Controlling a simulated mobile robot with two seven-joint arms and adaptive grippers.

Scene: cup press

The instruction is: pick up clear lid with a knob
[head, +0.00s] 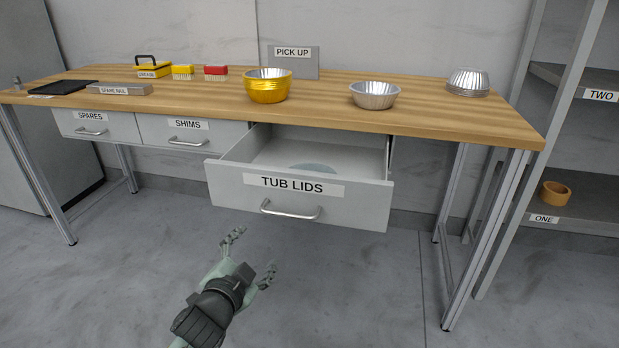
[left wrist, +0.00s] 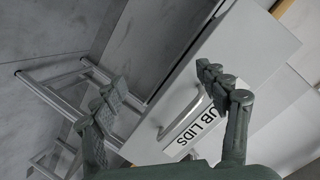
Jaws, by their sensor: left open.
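The drawer labelled TUB LIDS (head: 230,180) is pulled out under the table. A pale blue-grey, see-through round shape (head: 315,168), which looks like the clear lid, lies inside it; the drawer front hides part of it, and I cannot make out a knob. My left gripper (head: 250,255) is open and empty, below and in front of the drawer. In the left wrist view the open fingers (left wrist: 160,85) frame the drawer front (left wrist: 250,50) and its handle (left wrist: 185,117); the lid is not visible there. My right gripper is not in view.
The wooden tabletop (head: 320,100) carries a gold bowl stack (head: 267,88), a silver tin (head: 375,97), upturned silver tins (head: 468,82), brushes and a dark tray (head: 62,87). Closed drawers are at left. Shelves (head: 580,190) stand right. The floor in front is clear.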

